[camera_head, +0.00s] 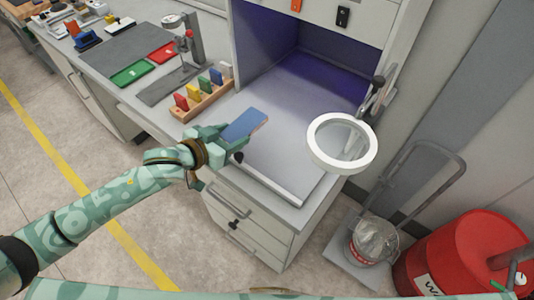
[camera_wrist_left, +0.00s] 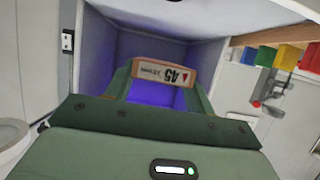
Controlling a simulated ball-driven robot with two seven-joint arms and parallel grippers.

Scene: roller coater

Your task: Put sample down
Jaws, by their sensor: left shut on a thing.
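My left gripper (camera_head: 222,136) is shut on a flat sample block (camera_head: 246,124) with a blue upper face and a tan edge. It holds the block in front of the open, violet-lit booth (camera_head: 310,82), over the front left part of the grey booth floor. Whether the block touches the surface cannot be told. In the left wrist view the sample's tan end (camera_wrist_left: 162,73) sits between the two green fingers (camera_wrist_left: 158,90) and carries an upside-down "45" and a red mark. My right gripper is not in view.
A wooden rack (camera_head: 207,107) with several coloured blocks stands just left of the gripper. A white ring-shaped magnifier (camera_head: 370,145) hangs over the booth's right front. Green (camera_head: 130,73) and red (camera_head: 164,52) trays lie farther left. A red drum (camera_head: 465,250) stands at lower right. The booth floor looks clear.

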